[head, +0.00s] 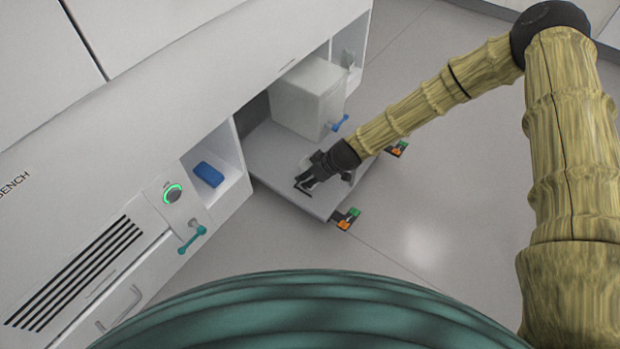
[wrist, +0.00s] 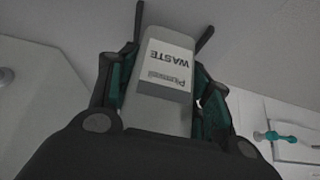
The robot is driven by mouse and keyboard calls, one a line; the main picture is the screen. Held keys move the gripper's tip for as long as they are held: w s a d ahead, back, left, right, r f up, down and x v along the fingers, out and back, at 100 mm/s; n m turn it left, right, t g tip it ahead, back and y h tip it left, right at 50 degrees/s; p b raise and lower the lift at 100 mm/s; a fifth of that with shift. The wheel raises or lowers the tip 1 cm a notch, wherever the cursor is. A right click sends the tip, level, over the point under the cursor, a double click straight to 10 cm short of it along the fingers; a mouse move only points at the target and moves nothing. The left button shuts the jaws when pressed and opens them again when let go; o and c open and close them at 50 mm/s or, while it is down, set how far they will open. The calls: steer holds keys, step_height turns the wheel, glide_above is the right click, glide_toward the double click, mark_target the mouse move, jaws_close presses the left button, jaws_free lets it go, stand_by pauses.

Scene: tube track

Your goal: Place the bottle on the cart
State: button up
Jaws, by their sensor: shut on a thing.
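The bottle (wrist: 165,75) is a grey, flat-sided container with a white label reading "WASTE". In the wrist view it sits between the two fingers of my gripper (wrist: 165,90), which is shut on it. In the head view my gripper (head: 309,182) is over the front part of the cart (head: 268,160), a low grey platform. My gripper and wrist mostly hide the bottle there. I cannot tell whether the bottle touches the cart's surface or hangs above it.
A large light-grey box (head: 305,97) stands on the cart's back part, under the white bench (head: 110,130). Green and orange corner pieces (head: 348,218) mark the cart's outer edge. A blue object (head: 208,174) sits in a bench recess. Floor to the right is clear.

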steer(key=shift+f, duration=0.5)
steer(key=shift+f, duration=0.1)
steer(key=o, duration=1)
steer(key=shift+r, duration=0.25)
steer(key=p+v, duration=0.5)
steer(key=v, duration=0.6)
steer(key=shift+s+d+r, duration=0.2)
steer(key=shift+r, duration=0.1)
